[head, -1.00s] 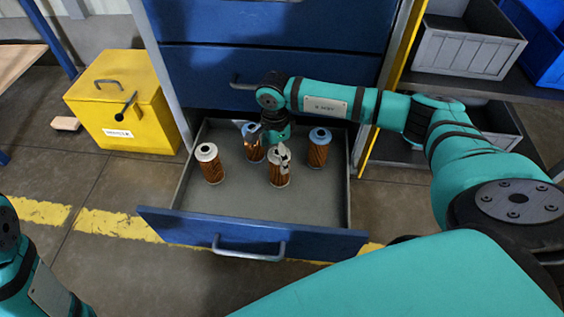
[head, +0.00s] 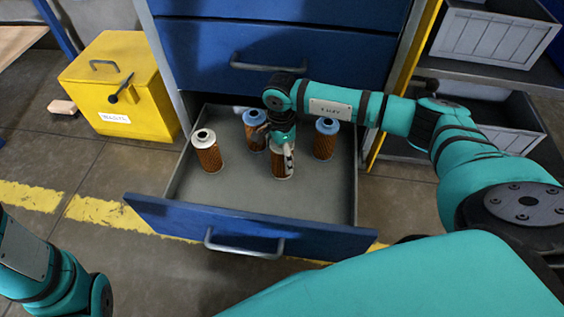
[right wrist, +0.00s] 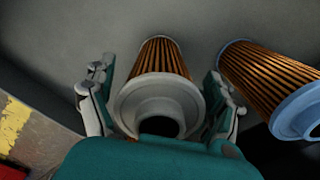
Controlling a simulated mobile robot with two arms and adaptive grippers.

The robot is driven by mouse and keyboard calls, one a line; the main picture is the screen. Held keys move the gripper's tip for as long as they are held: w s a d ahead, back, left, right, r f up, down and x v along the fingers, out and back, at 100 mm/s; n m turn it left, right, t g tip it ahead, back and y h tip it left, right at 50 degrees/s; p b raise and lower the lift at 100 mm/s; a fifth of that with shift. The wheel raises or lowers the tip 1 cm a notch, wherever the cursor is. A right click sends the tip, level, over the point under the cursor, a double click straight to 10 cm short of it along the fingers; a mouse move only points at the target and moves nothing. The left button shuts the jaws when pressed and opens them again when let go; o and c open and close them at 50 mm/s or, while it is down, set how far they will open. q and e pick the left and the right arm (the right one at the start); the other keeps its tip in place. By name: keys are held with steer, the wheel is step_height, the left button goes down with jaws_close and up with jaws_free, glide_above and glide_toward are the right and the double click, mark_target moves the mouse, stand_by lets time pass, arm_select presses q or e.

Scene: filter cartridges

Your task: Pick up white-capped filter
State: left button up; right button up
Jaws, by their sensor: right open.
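A white-capped filter (head: 283,171) with a brown pleated body stands upright in the open drawer (head: 240,190). My right gripper (head: 277,146) is over its top and hides most of its cap. In the right wrist view this filter's pale ring-shaped cap (right wrist: 160,97) lies between the two open fingers, one on each side. I cannot tell if they touch it. Another white-capped filter (head: 208,156) stands at the drawer's left, clear of the gripper. My left gripper is out of view; only part of its arm shows at lower left.
A blue-capped filter (head: 255,137) stands behind the gripper, partly hidden. Another blue-capped filter (head: 325,144) stands to the right; a blue-capped one also shows close to the right finger (right wrist: 268,80). A yellow box (head: 122,90) stands left of the cabinet.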

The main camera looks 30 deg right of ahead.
steer(key=shift+c, duration=0.2)
steer(key=c, duration=1.2)
steer(key=shift+c, duration=0.2)
steer(key=shift+r, duration=0.1)
